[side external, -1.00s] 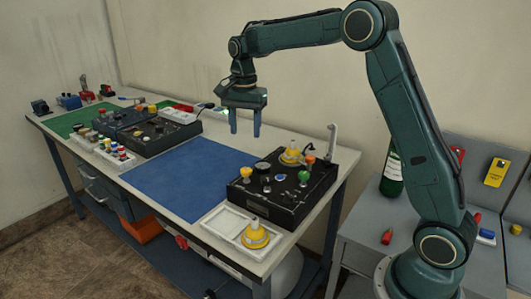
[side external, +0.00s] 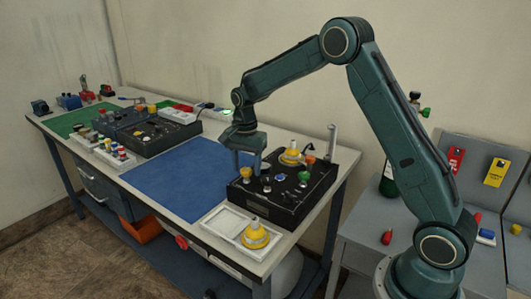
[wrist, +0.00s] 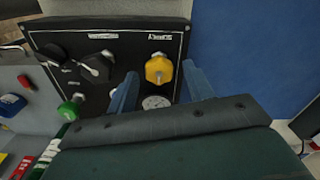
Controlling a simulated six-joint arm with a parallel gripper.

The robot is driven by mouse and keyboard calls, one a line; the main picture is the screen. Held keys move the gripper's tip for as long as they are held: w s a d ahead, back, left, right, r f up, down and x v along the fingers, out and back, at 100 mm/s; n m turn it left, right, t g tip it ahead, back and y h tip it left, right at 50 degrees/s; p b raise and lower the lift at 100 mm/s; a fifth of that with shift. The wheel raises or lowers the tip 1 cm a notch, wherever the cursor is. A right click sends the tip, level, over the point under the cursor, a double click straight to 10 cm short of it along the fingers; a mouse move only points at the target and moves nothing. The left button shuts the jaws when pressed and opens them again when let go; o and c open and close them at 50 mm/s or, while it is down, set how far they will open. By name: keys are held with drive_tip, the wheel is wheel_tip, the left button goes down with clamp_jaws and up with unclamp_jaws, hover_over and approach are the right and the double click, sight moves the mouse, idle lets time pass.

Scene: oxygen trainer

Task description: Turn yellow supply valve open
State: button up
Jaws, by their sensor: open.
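The yellow supply valve (side external: 246,174) is a small knob on the black panel box (side external: 285,206), at the corner near the blue mat. In the wrist view the yellow valve (wrist: 159,69) sits beside the upside-down SUPPLY label, with a round gauge (wrist: 155,102) just below it. My gripper (side external: 247,164) is open and points down over this corner of the panel. In the wrist view the valve shows between the two fingertips of my gripper (wrist: 160,75), with a gap on each side. I cannot tell whether the fingertips reach down to the knob's height.
A green knob (side external: 304,177) and a large yellow fitting (side external: 290,157) stand on the same panel. A white tray (side external: 220,222) holds another yellow fitting (side external: 255,236) in front. The blue mat (side external: 170,185) to the left is clear.

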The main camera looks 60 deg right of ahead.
drive_tip(key=shift+f, duration=0.1)
drive_tip(key=shift+c, duration=0.4)
drive_tip(key=c, duration=0.9)
drive_tip(key=shift+n, duration=0.4)
drive_tip(key=n, duration=0.4)
drive_tip(key=shift+w, duration=0.1)
drive_tip(key=n, duration=0.5)
drive_tip(key=shift+a+n, duration=0.1)
drive_tip(key=shift+n, duration=0.2)
drive_tip(key=n, duration=0.7)
drive_tip(key=shift+a, duration=0.15)
drive_tip(key=n, duration=0.6)
drive_tip(key=shift+a, duration=0.1)
drive_tip(key=shift+n, duration=0.4)
